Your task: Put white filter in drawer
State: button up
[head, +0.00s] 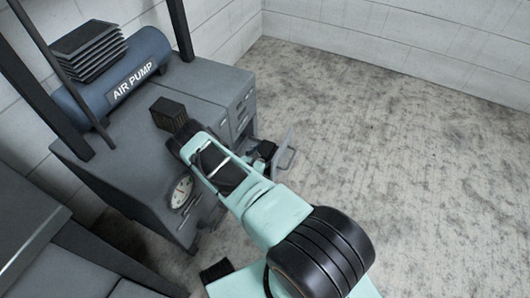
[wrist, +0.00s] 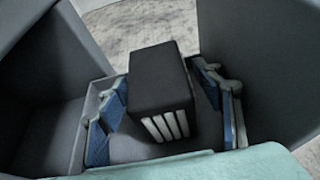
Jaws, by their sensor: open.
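The white filter (wrist: 158,92), a block with a dark top and white slats on one side, shows in the wrist view. It sits between the blue-padded fingers of my gripper (wrist: 164,108), which is open around it, with a gap on the left side. The filter appears to be within the open drawer (wrist: 95,98), whose grey wall and floor show around it; how it rests on the floor is partly hidden. In the head view the pulled-out drawer (head: 287,152) shows its front and handle at the cabinet's right, and my arm hides most of the drawer's inside.
The grey cabinet (head: 118,150) carries the blue air pump (head: 125,85) and a dark ribbed block (head: 170,114) on top. A round gauge (head: 181,192) is on its front. Closed drawers (head: 241,112) are beside the open one. The concrete floor (head: 400,140) to the right is clear.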

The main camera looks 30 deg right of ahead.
jog(key=shift+r, duration=0.1)
jog(key=shift+a+r+p, duration=0.1)
jog(key=shift+r+p, duration=0.1)
jog(key=shift+p, duration=0.1)
jog(key=p+v, duration=0.3)
jog(key=v, duration=0.8)
jog(key=shift+s+a, duration=0.3)
